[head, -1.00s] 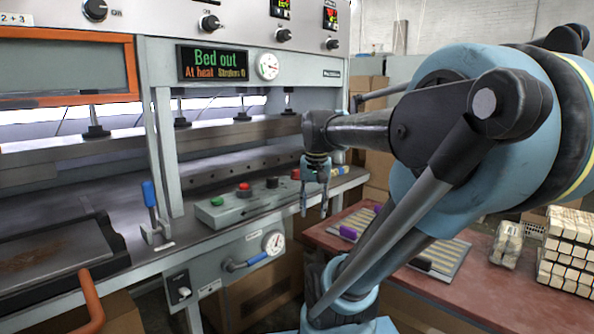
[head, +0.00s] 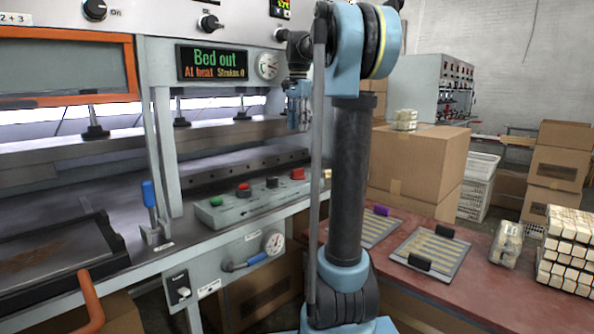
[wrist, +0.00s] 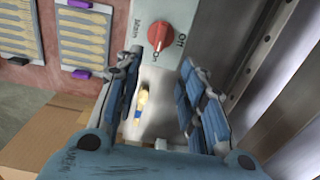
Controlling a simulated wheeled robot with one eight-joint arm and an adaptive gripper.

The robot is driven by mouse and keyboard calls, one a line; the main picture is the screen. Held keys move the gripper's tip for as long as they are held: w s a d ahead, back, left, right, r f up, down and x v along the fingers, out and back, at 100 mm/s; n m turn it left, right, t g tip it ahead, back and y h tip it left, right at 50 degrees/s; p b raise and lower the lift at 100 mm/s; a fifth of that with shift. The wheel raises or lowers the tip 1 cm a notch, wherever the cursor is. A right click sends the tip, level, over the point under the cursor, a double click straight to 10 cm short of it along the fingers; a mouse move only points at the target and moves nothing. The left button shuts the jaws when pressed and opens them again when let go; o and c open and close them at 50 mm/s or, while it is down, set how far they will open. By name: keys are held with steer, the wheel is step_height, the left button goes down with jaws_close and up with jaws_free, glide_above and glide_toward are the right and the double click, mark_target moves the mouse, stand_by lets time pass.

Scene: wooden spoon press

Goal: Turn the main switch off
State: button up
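The main switch (wrist: 158,36) is a red rotary knob on a grey plate marked "Main", "Off" and "On".
A small yellow-and-blue item (wrist: 140,103) lies beside the box. A lever with a blue handle (head: 149,194) stands left of the box. The press beam (head: 240,172) runs behind it. A red table (head: 465,285) with spoon trays is at the right.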

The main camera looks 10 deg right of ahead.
glide_toward(298, 169)
step_height(298, 169, down, 9)
steer(key=shift+f, duration=0.15)
stand_by(0.6)
steer(key=shift+c, duration=0.6)
jaws_close()
